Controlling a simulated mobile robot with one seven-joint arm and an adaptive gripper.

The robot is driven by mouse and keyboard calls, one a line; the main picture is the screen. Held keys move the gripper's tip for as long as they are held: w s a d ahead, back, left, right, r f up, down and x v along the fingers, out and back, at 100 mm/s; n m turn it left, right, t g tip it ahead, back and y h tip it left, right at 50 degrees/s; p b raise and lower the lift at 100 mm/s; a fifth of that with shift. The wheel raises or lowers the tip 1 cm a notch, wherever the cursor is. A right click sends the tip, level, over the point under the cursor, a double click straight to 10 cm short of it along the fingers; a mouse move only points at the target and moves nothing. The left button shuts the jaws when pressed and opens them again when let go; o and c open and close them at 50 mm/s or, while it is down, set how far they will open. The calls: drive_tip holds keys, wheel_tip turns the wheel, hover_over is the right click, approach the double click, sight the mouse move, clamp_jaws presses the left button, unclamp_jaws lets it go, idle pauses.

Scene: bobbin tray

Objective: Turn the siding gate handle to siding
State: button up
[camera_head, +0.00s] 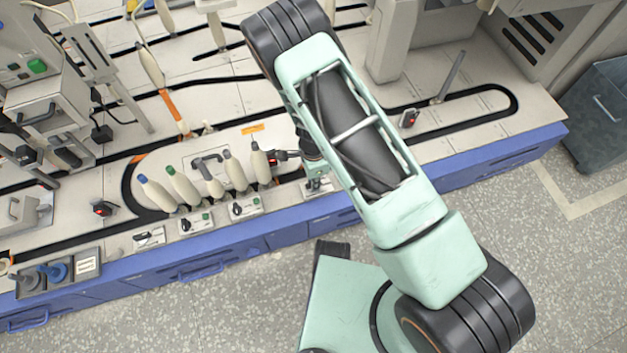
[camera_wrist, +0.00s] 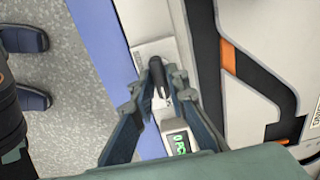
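In the wrist view a short dark handle (camera_wrist: 157,76) stands on a pale plate (camera_wrist: 146,52) near the blue table edge; I take it for the siding gate handle. My gripper (camera_wrist: 158,94) is open, with one finger on each side of the handle. In the head view my gripper (camera_head: 318,184) is small at the table's front edge, partly behind my arm, and the handle cannot be made out clearly there.
A small counter (camera_wrist: 180,142) with green digits is beside the right finger. A dark track (camera_wrist: 262,78) with orange marks runs to the right. In the head view several bobbins (camera_head: 235,172) stand left of my gripper, behind small switch plates (camera_head: 195,222).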

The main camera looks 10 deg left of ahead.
clamp_jaws()
drive_tip(key=shift+n, duration=0.3)
drive_tip(key=n, duration=0.4)
drive_tip(key=shift+w+n+b, duration=0.1)
drive_tip(key=shift+n+b, duration=0.2)
drive_tip(key=shift+n, duration=0.1)
drive_tip(key=n, duration=0.6)
drive_tip(key=shift+a+b, duration=0.15)
drive_tip(key=shift+b, duration=0.25)
drive_tip(key=shift+n, duration=0.3)
drive_tip(key=o, duration=0.5)
unclamp_jaws()
